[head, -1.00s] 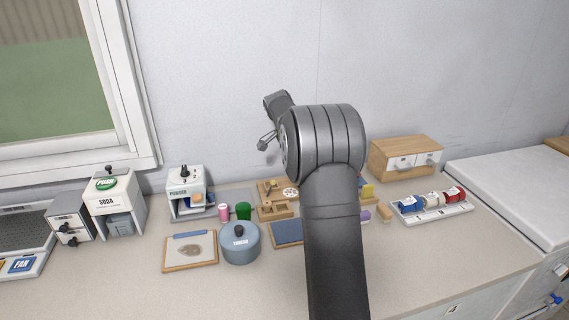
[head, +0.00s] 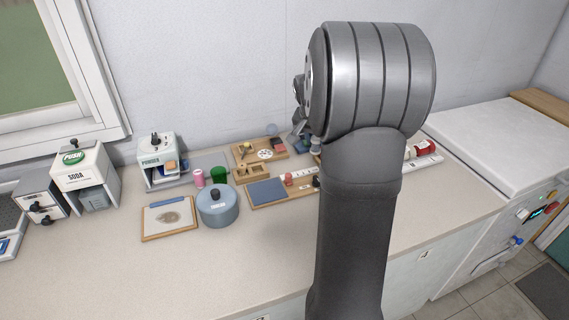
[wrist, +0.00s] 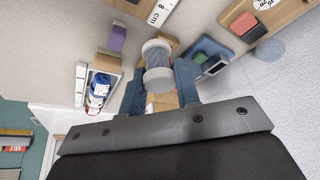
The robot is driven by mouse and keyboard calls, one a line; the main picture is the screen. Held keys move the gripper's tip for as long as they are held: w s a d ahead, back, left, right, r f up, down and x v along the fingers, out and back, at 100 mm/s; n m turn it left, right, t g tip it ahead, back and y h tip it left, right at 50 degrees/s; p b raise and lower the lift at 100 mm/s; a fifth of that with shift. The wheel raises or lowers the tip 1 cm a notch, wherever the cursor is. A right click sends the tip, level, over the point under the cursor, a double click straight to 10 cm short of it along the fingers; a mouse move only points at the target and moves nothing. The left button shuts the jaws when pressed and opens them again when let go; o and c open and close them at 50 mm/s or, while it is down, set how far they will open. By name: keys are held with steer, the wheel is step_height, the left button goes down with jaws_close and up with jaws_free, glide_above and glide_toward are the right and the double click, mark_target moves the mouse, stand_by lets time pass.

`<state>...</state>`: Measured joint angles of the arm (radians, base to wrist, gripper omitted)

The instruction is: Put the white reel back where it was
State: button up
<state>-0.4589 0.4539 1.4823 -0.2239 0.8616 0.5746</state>
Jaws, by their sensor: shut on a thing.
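The white reel (wrist: 157,52) shows in the wrist view between the two fingers of my gripper (wrist: 160,88), with pale round flanges and a greyer middle. My gripper is shut on it, above the counter. In the head view my arm hides the reel and most of the gripper. In the head view the rack's right end (head: 433,162) and a red reel (head: 424,148) show beside my arm.
A purple block (wrist: 117,38) stands between rack and reel in the wrist view. A blue-grey pot (head: 217,207), a soda dispenser (head: 84,172) and a powder dispenser (head: 158,163) stand left. The front counter is mostly clear.

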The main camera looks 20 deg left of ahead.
steer(key=a+f, duration=0.2)
steer(key=a, duration=0.1)
steer(key=a+f, duration=0.2)
steer(key=a, duration=0.1)
steer(key=a+f, duration=0.2)
steer(key=a, duration=0.2)
steer(key=shift+a, duration=0.1)
steer(key=shift+f, duration=2.05)
steer(key=shift+f, duration=0.1)
steer(key=o, duration=1)
steer(key=shift+o, duration=0.2)
steer(key=shift+s+r, duration=0.1)
steer(key=shift+r, duration=0.45)
steer(key=v, duration=1.1)
